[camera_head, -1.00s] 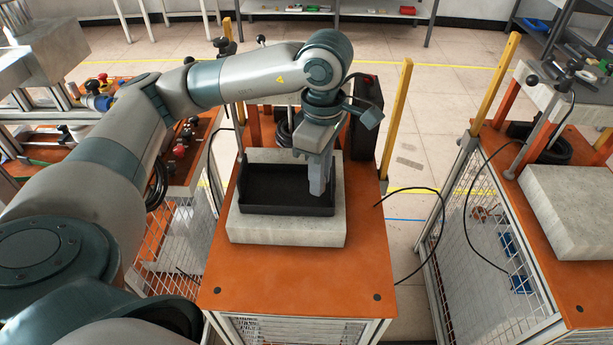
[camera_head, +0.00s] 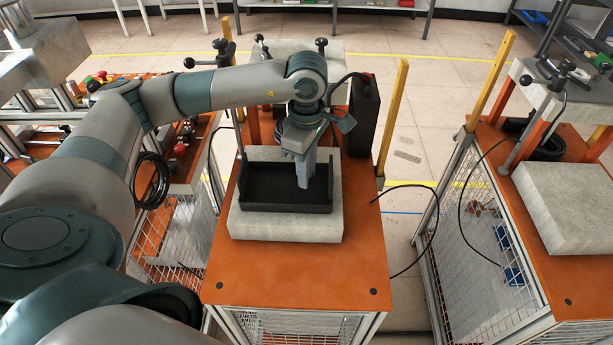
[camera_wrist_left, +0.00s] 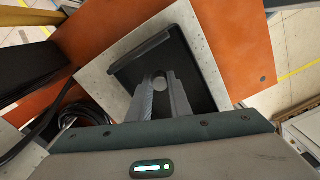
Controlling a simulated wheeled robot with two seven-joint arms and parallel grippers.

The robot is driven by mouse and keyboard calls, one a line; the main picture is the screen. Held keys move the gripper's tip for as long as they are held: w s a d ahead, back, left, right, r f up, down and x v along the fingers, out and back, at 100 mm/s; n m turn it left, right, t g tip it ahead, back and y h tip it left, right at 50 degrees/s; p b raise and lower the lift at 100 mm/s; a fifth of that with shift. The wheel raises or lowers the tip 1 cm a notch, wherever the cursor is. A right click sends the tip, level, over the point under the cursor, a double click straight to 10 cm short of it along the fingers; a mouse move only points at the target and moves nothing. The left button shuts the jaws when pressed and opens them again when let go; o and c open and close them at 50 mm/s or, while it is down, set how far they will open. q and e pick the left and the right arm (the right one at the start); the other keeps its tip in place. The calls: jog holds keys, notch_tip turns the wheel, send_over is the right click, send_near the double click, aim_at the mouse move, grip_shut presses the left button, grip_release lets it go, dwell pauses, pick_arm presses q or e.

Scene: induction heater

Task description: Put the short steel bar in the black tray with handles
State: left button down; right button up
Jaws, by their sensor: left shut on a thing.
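The black tray with handles (camera_head: 262,206) sits on a pale stone block on the orange bench; its rim also shows in the left wrist view (camera_wrist_left: 140,52). My left gripper (camera_head: 303,183) points down over the right part of the tray. In the left wrist view its fingers (camera_wrist_left: 161,92) are shut on the short steel bar (camera_wrist_left: 160,82), of which only a small rounded grey part shows between the fingertips. The bar is hidden by the fingers in the head view. I cannot tell whether it touches the tray floor. My right gripper is out of view.
The stone block (camera_head: 285,229) lies under the tray on the orange bench (camera_head: 290,271). A dark upright box (camera_head: 364,122) and yellow posts (camera_head: 391,117) stand behind and right. Another bench with a stone block (camera_head: 575,205) is at the right. The bench front is clear.

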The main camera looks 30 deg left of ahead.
pick_arm(q)
notch_tip(320, 180, down, 2)
jog(key=shift+f+p, duration=0.2)
jog(key=shift+p, duration=0.25)
jog(key=shift+f, duration=0.1)
jog(key=shift+f+b, duration=0.15)
jog(key=shift+b, duration=0.15)
jog(key=c, duration=1.6)
grip_release()
